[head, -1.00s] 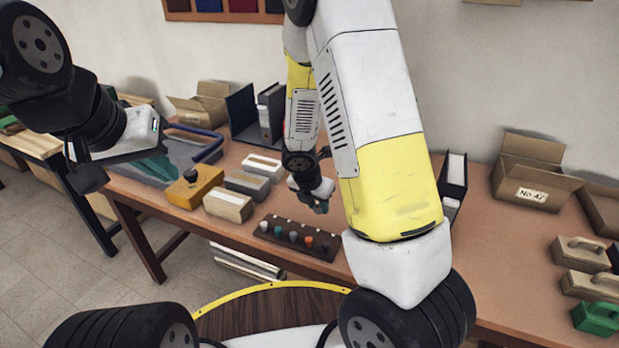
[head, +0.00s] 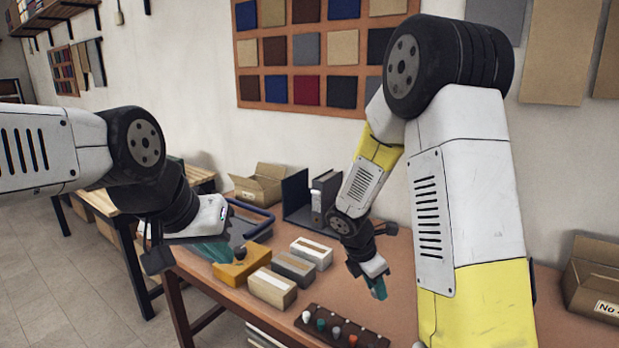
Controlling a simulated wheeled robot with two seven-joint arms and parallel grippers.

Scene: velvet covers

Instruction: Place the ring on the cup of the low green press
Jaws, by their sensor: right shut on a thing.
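My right gripper (head: 378,287) is above the middle of the brown table, just behind the dark peg rack, pointing down with teal fingertips close together. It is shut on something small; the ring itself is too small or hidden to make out. My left gripper (head: 205,250) hangs at the left, in front of the orange block in the picture; its teal finger shows, but its opening cannot be judged. The low green press is not in this view.
A dark rack (head: 345,328) with several coloured knobs lies at the table's front. An orange block (head: 240,266) and box-like blocks (head: 272,288) stand left of it. Binders (head: 323,198) and an open carton (head: 262,184) are behind. Another carton (head: 595,280) is at the right.

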